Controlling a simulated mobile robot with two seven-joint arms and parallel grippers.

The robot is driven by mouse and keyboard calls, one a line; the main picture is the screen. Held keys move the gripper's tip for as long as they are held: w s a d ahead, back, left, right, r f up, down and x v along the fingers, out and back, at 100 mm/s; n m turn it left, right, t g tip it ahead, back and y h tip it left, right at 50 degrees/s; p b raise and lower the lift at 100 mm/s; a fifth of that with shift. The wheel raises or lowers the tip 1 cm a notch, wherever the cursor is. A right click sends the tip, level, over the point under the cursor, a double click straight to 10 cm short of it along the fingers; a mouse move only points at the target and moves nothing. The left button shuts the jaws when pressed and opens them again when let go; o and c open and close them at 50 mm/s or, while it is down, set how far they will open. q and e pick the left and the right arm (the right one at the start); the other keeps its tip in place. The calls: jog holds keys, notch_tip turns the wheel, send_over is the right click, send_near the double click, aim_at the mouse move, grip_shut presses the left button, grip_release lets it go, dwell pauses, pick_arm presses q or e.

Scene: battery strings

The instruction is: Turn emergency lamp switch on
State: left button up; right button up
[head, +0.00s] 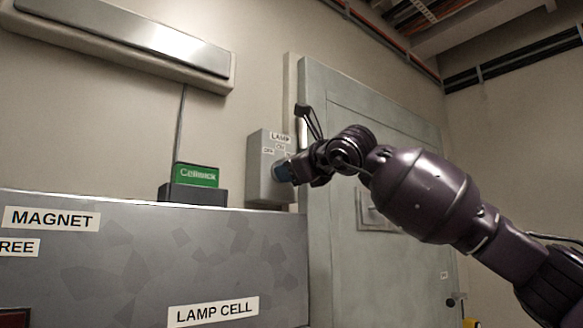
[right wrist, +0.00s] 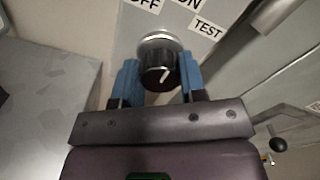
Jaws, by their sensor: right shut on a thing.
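The lamp switch box (head: 259,160) is a grey box on the wall, labelled LAMP, with smaller labels ON and OFF. In the right wrist view its round black knob (right wrist: 158,66) sits on a pale collar, near the labels OFF, ON and TEST (right wrist: 207,30). A short white line on the knob slants to the upper right; I cannot tell for sure which label it points at. My right gripper (head: 283,173) is at the box front. Its blue fingers (right wrist: 160,80) are shut on the knob, one on each side. My left gripper is not in view.
A grey panel (head: 150,265) with MAGNET and LAMP CELL labels stands at the lower left. A green Cellmick block (head: 196,176) rests on a dark base behind its top edge. A tall grey cabinet door (head: 375,140) is right of the box. A long lamp fixture (head: 135,40) hangs above.

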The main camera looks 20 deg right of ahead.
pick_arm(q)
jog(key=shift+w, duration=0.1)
pick_arm(e)
jog(key=o, duration=0.7)
jog(key=shift+c, duration=0.2)
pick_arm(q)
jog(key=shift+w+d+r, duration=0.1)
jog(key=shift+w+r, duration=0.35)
pick_arm(e)
jog(key=shift+o, duration=1.2)
jog(key=shift+s, duration=0.1)
pick_arm(q)
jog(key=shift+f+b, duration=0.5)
jog(key=shift+b, duration=0.1)
pick_arm(e)
jog(key=v, duration=1)
jog(key=shift+s, duration=0.25)
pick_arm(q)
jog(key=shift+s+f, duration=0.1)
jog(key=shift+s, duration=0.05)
pick_arm(e)
jog(key=shift+d, duration=0.15)
